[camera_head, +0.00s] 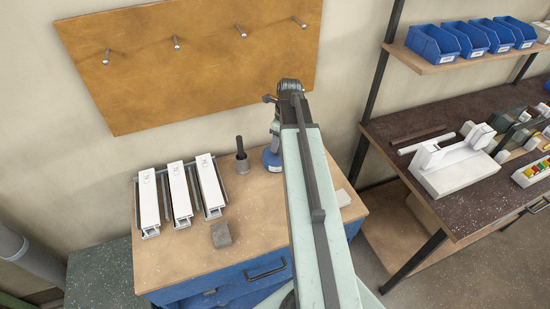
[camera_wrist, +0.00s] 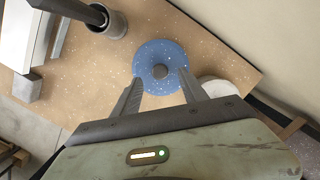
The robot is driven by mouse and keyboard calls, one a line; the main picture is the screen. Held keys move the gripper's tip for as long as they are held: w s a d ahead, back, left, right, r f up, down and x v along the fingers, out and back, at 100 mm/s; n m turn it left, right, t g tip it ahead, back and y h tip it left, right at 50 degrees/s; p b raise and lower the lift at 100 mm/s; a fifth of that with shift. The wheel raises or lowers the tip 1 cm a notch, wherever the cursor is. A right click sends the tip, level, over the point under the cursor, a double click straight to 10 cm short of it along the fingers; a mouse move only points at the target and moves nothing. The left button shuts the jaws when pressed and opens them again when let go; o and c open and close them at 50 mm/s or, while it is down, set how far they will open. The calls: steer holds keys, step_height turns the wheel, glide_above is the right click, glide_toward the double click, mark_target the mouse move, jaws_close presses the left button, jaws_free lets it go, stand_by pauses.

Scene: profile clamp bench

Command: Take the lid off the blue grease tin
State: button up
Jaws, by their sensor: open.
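The blue grease tin (camera_head: 271,160) stands on the wooden bench top, partly hidden by my arm in the head view. In the wrist view I see its round blue lid (camera_wrist: 148,57) from above, with a dark knob (camera_wrist: 160,71) in the middle. The lid appears to be on the tin. My gripper (camera_wrist: 158,86) is open, with one finger on either side of the tin's near edge in the picture. The fingers look apart from the knob, and their height above the lid is hard to tell. In the head view my gripper is over the tin, mostly hidden.
A dark grey cup with a rod in it (camera_head: 242,162) stands just left of the tin. White profiles (camera_head: 180,192) lie further left, with a grey block (camera_head: 221,235) in front. A pale round object (camera_wrist: 217,88) sits close right of the tin. The wall is behind.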

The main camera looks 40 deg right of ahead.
mark_target(272, 159)
steer(key=f+b, duration=0.3)
steer(key=f, duration=0.1)
steer(key=shift+w+a, duration=0.15)
steer(key=shift+w, duration=0.15)
steer(key=shift+r, duration=0.15)
jaws_close()
